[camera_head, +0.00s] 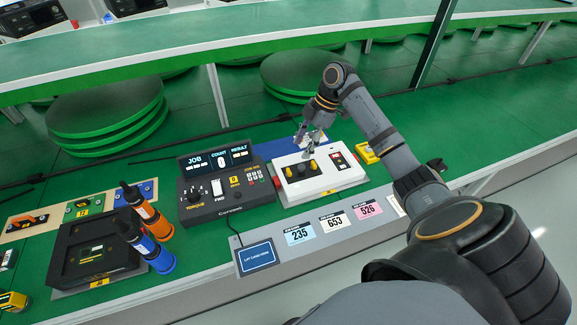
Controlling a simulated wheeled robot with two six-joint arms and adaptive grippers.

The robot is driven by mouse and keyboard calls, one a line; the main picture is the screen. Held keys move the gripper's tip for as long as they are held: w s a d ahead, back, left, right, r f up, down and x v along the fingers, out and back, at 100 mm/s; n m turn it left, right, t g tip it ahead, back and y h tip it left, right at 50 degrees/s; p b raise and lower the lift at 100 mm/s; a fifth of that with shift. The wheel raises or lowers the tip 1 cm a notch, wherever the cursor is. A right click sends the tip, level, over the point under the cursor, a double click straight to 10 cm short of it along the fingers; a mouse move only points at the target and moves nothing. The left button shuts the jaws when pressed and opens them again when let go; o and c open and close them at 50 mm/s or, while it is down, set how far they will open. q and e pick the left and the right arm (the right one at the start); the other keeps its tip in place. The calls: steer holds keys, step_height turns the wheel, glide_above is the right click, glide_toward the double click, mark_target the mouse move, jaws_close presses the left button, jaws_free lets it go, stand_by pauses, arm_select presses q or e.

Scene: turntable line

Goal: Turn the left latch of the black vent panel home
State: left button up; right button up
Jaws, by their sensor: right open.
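A white box (334,182) stands on the green bench right of centre. On its top is a small dark piece (301,171), which looks like the black vent panel. A yellow latch-like knob (288,172) shows at its left end, and another yellow knob (314,165) at its right end. They are too small to tell how either is turned. My right gripper (309,150) is open, pointing down just above and behind the panel. Its fingers appear empty; I cannot tell whether they touch anything. My left gripper is out of view.
A black control console (226,196) with a display stands close left of the white box. Blue (161,262) and orange (160,228) handled tools stand by a black case (70,262). A yellow button box (367,153) sits to the right. Number cards (299,233) line the front edge.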

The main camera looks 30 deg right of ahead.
mark_target(289, 170)
steer(key=x, duration=0.3)
steer(key=shift+a+f, duration=0.2)
steer(key=shift+f, duration=0.05)
steer(key=shift+w+x, duration=0.25)
steer(key=shift+x, duration=0.9)
steer(key=x, duration=0.3)
steer(key=shift+f+p, duration=0.3)
steer(key=shift+p, duration=0.05)
steer(key=shift+a+f, duration=0.1)
steer(key=shift+f, duration=0.25)
steer(key=c, duration=0.7)
jaws_close()
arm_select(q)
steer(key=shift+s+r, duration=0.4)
